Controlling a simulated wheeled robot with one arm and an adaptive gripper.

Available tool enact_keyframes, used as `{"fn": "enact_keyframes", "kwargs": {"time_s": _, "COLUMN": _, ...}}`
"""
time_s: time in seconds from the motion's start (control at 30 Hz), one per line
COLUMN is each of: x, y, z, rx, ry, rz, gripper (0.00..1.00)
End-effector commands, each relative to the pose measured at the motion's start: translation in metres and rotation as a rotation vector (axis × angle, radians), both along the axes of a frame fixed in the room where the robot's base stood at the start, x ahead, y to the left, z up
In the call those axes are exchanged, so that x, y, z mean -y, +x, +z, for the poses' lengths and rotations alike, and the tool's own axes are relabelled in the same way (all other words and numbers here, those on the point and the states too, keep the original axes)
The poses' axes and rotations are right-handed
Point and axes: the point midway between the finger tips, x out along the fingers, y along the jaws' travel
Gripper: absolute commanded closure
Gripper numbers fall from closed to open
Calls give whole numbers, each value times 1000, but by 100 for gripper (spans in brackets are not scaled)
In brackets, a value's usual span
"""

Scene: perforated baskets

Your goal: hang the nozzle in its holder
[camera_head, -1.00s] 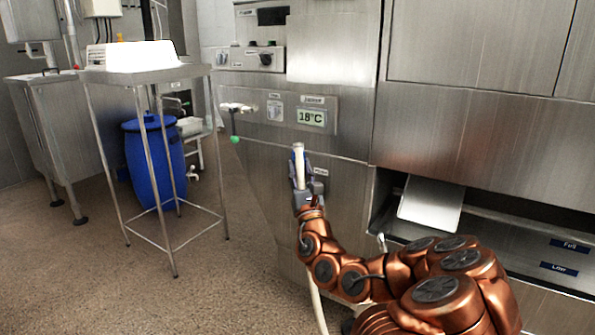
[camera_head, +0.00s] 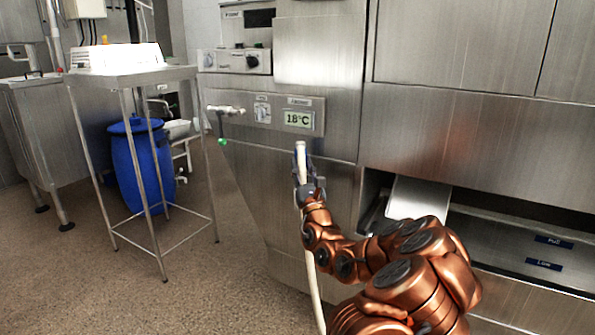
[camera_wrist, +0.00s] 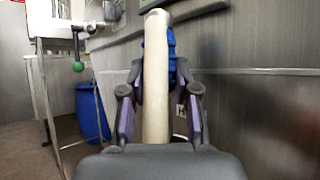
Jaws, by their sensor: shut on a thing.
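The nozzle is a cream tube (camera_head: 301,158) that stands nearly upright in my gripper (camera_head: 304,182), in front of the steel machine's lower panel. A pale hose (camera_head: 314,285) runs down from below my gripper. In the wrist view the cream tube (camera_wrist: 155,75) lies between the two dark fingers of my gripper (camera_wrist: 160,95), which are shut on it. A blue part (camera_wrist: 172,60) shows just behind the tube. I cannot make out the holder for certain in either view.
A steel machine (camera_head: 265,175) fills the middle and right, with a temperature display (camera_head: 299,119) and a tap with a green ball (camera_head: 222,141) on its front. A wire-legged table (camera_head: 135,78) and a blue barrel (camera_head: 140,165) stand at left. The floor between is clear.

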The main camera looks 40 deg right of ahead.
Motion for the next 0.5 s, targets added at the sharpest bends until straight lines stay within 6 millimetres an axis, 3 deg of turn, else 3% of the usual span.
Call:
{"fn": "enact_keyframes", "kwargs": {"time_s": 0.2, "x": 15, "y": 5, "z": -8, "rx": 1, "ry": -1, "rz": 2, "gripper": 100}}
{"fn": "enact_keyframes", "kwargs": {"time_s": 0.5, "x": 14, "y": 5, "z": -30, "rx": -2, "ry": 2, "rz": 2, "gripper": 100}}
